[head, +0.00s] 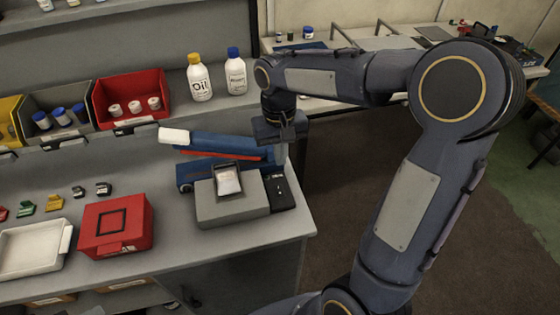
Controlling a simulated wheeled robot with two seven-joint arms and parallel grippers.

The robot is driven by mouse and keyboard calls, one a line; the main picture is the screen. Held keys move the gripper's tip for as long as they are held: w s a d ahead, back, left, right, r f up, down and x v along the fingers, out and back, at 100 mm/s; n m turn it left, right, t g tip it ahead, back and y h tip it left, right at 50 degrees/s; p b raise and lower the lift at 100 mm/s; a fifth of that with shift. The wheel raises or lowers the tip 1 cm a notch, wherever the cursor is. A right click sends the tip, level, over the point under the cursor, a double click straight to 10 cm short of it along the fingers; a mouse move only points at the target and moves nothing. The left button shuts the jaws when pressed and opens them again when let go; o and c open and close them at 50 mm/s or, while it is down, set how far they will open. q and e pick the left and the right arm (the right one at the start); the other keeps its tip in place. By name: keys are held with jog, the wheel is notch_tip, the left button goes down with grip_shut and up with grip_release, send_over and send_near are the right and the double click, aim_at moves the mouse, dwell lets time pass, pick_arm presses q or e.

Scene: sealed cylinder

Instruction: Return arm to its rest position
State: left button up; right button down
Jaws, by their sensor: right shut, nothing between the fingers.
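My right arm reaches in from the lower right, bends at a large round joint at the upper right, and extends left over the bench. Its gripper (283,150) points down at the bench's right end, shut and empty. It is close to the right end of a blue lever device (225,147) with a white handle tip; I cannot tell whether they touch. In front of the device, a grey block (232,208) has a pale item (228,181) in its raised dark holder. My left gripper is not in view.
A white Oil bottle (199,80) with a yellow cap and a blue-capped bottle (235,75) stand behind. A red bin (131,97), a closed red box (116,226) and a white tray (33,247) are to the left. Open floor (330,200) lies right of the bench.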

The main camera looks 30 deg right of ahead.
dwell(0.5)
jog(key=s+a+r+t+y, duration=0.1)
jog(key=s+a+t, duration=0.1)
jog(key=s, duration=0.6)
jog(key=s+a+r+n+t+y, duration=0.1)
jog(key=s+t, duration=0.3)
jog(key=s, duration=0.5)
jog(key=shift+s+a+t+y, duration=0.3)
jog(key=shift+a+y, duration=0.15)
jog(key=shift+y, duration=0.35)
jog(key=shift+r, duration=0.1)
